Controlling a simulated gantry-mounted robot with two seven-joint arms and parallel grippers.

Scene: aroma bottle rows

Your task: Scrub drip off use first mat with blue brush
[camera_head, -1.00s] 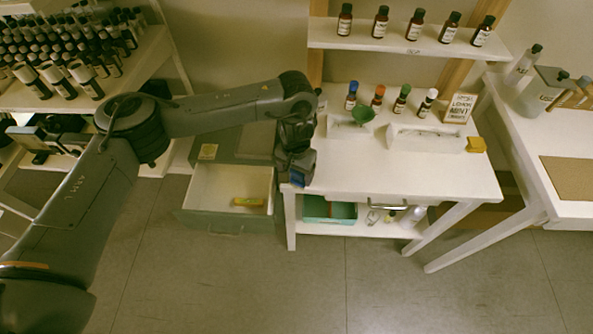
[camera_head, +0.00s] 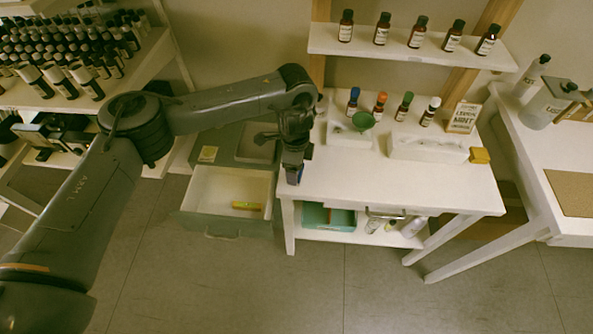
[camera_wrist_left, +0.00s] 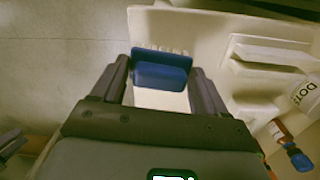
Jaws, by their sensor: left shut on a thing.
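My left gripper (camera_head: 293,174) is at the left front of the white worktable (camera_head: 400,185). It is shut on the blue brush (camera_wrist_left: 162,72); its fingers (camera_wrist_left: 160,88) are on either side of the block, with pale bristles beyond it. In the head view only a small dark blue part of the brush (camera_head: 293,176) shows below the gripper. I cannot tell whether the bristles touch the tabletop. No labelled use first mat and no drip can be made out. My right gripper is not in view.
White holders with a green funnel (camera_head: 363,120) and several colour-capped bottles stand at the table's back, with a sign (camera_head: 463,117) and yellow block (camera_head: 480,155). An open drawer (camera_head: 228,190) holds a yellow item (camera_head: 246,206). The table's front middle is clear.

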